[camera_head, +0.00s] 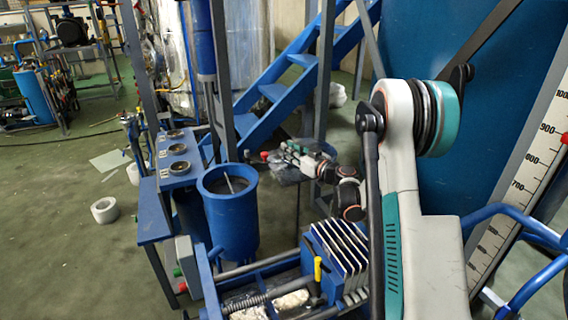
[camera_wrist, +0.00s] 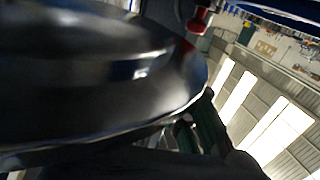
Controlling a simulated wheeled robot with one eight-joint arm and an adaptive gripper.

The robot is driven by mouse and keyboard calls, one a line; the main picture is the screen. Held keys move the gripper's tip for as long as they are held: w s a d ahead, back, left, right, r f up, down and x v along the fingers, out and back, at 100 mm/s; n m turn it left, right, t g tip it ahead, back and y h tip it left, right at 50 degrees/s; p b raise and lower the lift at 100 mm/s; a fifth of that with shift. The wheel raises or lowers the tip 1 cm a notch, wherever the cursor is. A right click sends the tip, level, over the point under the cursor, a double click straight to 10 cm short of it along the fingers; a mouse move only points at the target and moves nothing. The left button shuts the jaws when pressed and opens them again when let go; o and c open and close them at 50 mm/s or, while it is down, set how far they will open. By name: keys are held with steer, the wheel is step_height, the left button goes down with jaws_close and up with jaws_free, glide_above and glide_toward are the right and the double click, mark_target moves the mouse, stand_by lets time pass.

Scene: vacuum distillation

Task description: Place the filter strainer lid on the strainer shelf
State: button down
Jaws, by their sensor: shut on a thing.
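The filter strainer lid (camera_wrist: 90,90), a large dark metallic disc with a shiny rim, fills the left of the wrist view, very close to the camera. My gripper (camera_head: 283,160) is shut on it; the fingertips and exact contact are not clear. In the head view, my gripper is to the right of and a little above an open blue cylindrical strainer vessel (camera_head: 232,218). A dark glossy shape under the gripper may be the lid, too small to tell. The vessel is uncovered, with a thin rod inside. I cannot make out which surface is the strainer shelf.
A blue panel with round gauges (camera_head: 178,150) stands left of the vessel. A finned blue block (camera_head: 338,250) and a yellow handle (camera_head: 318,268) are in front. Blue stairs (camera_head: 275,90) and upright posts rise behind. The floor at left is mostly clear, with a white roll (camera_head: 104,210).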

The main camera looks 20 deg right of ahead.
mark_target(282, 155)
step_height(282, 155, down, 4)
steer(key=shift+w+a+r+b, duration=0.1)
steer(key=shift+r+b, duration=0.05)
steer(key=shift+b, duration=0.25)
steer(key=b+x, duration=0.1)
steer(key=x, duration=0.3)
steer(key=shift+a+b, duration=0.1)
steer(key=shift+b, duration=0.3)
steer(key=shift+f+b, duration=0.3)
steer(key=shift+f, duration=0.35)
steer(key=shift+r, duration=0.15)
steer(key=c, duration=1.4)
jaws_free()
steer(key=shift+o, duration=0.2)
steer(key=p+v, duration=0.3)
steer(key=v, duration=0.9)
